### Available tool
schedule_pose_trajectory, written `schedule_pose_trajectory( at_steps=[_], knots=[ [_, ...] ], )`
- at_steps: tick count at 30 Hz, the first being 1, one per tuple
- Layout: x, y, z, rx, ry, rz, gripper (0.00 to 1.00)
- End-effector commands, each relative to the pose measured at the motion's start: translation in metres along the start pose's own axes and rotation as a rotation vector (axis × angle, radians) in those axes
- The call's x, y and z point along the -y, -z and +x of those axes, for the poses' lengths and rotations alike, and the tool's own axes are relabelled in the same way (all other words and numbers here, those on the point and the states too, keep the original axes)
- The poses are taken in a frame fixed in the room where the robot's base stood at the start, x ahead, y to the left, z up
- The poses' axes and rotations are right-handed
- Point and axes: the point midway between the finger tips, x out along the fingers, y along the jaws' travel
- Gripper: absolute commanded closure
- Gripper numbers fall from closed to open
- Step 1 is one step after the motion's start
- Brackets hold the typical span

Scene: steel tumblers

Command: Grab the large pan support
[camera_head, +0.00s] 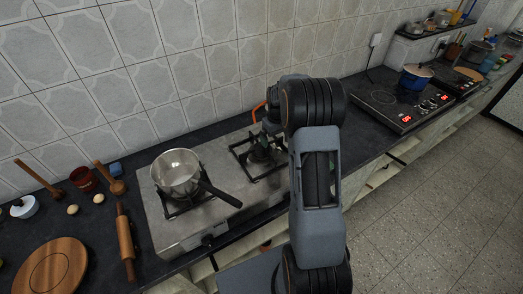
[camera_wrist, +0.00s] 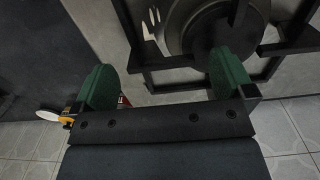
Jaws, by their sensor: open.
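A black metal pan support (camera_head: 258,157) sits around the right burner of the grey stove (camera_head: 228,180). Its dark bars (camera_wrist: 285,47) and the round burner show close up in the wrist view. Another pan support is under the steel saucepan (camera_head: 178,170) on the left burner; which is larger I cannot tell. My gripper (camera_wrist: 165,80) is open, with its green fingertips apart and nothing seen held between them. It is near the right pan support; contact is unclear. In the head view my arm hides part of the stove's right side.
A rolling pin (camera_head: 125,242) and a round wooden board (camera_head: 50,268) lie left of the stove. An induction hob (camera_head: 385,104) with a blue pot (camera_head: 415,78) is to the right. The tiled wall stands behind.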

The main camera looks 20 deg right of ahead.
Motion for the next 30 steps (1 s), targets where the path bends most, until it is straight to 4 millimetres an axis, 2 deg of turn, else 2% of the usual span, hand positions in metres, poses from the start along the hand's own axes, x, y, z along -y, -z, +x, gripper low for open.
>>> schedule_pose_trajectory(
  at_steps=[6,25,30],
  knots=[
    [-0.0001,-0.0001,0.0007,0.0,0.0,0.0,0.0],
    [-0.0001,0.0,0.0003,0.0,0.0,0.0,0.6],
    [-0.0001,0.0002,-0.0002,-0.001,0.0,0.0,0.61]
  ],
)
